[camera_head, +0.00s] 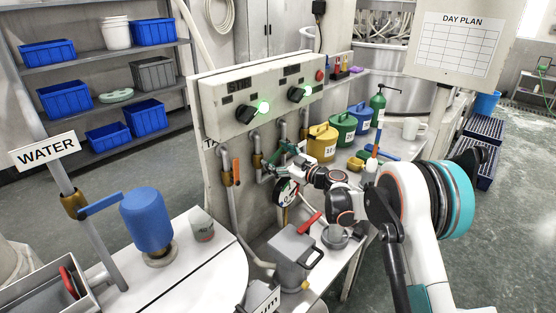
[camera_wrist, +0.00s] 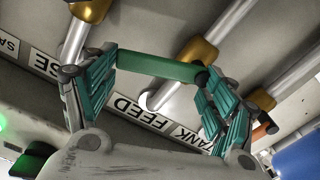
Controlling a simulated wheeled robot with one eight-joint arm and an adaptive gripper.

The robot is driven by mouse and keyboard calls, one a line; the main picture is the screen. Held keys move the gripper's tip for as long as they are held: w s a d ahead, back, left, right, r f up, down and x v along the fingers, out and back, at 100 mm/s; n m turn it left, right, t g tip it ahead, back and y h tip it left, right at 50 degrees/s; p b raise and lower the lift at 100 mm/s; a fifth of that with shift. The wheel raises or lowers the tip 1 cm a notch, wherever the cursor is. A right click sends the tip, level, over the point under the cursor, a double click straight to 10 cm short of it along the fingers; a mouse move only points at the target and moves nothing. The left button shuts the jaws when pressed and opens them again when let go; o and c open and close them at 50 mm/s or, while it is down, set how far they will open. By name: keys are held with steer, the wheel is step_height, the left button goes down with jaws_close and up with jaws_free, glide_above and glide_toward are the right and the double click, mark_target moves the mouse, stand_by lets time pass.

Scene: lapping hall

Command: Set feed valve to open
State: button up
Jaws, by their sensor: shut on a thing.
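The feed valve's green lever (camera_wrist: 155,67) runs crosswise between my fingers in the wrist view. Its dark pivot end is near the brass valve body (camera_wrist: 198,53) on a grey pipe, and the lever lies across that pipe. A label reading FEED (camera_wrist: 133,111) is on the panel by this pipe. My gripper (camera_wrist: 158,80) is shut on the lever, with one teal finger at each end. In the head view the green lever (camera_head: 284,150) is small and partly hidden by my gripper (camera_head: 283,165), in front of the pipes under the control panel.
Yellow (camera_head: 322,143), green (camera_head: 343,130) and blue (camera_head: 359,117) canisters stand to the right. The panel (camera_head: 262,95) overhangs the pipes.

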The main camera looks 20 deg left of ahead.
steer(key=s+n, duration=0.1)
steer(key=n, duration=0.2)
steer(key=s+a+r+n+b, duration=0.1)
steer(key=n, duration=0.3)
steer(key=s+r+n, duration=0.1)
steer(key=n, duration=0.3)
steer(key=shift+s+a, duration=0.2)
stand_by(0.5)
steer(key=o, duration=1.5)
steer(key=v, duration=1.2)
steer(key=shift+s+f, duration=0.1)
steer(key=shift+f, duration=0.05)
